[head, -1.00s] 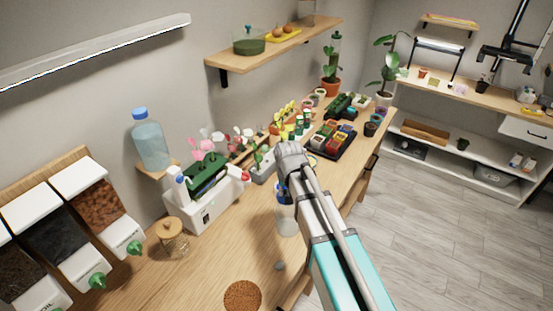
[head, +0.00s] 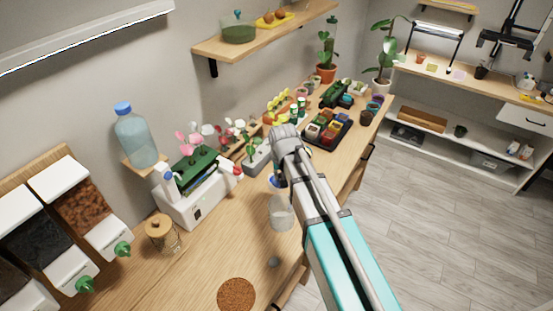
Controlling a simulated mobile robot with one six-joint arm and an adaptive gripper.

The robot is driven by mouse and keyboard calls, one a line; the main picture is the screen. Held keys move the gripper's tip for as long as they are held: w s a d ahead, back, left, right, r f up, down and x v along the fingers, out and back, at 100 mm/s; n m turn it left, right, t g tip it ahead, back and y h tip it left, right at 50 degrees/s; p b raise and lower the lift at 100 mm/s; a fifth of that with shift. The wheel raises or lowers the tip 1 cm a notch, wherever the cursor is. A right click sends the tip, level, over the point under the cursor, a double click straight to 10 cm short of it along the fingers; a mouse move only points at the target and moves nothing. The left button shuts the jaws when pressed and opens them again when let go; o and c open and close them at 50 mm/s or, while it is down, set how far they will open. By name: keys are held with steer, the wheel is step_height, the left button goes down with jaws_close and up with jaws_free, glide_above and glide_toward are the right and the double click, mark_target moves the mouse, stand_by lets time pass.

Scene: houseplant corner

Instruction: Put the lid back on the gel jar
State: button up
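A clear jar with pale contents (head: 281,214) stands on the wooden bench, below and just in front of my arm's end; it looks like the gel jar, and I make out no lid on it. My gripper (head: 277,182) points down just above the jar's mouth, apart from it. The gripper is small, dark and partly behind my arm. A bit of blue shows at its tip; I cannot tell whether this is a held lid or part of the gripper. A small grey disc (head: 273,262) lies on the bench in front of the jar.
A cork mat (head: 236,294) lies near the front edge. A glass jar with a wooden lid (head: 161,236) stands at left, by a white box with a green top (head: 194,200). A seedling tray (head: 327,133) and pots stand farther back. Bare bench lies between the two jars.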

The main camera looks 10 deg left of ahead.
steer(key=w+a+f+m+b, duration=0.1)
steer(key=w+a+m, duration=0.2)
steer(key=w, duration=0.5)
steer(key=shift+w+a+f+h, duration=0.2)
steer(key=shift+w+a+h, duration=0.1)
steer(key=shift+a, duration=0.05)
steer(key=shift+f+b, duration=0.15)
steer(key=shift+b, duration=0.2)
steer(key=shift+f+b, duration=3.05)
steer(key=shift+f, duration=0.15)
stand_by(0.5)
steer(key=o, duration=1)
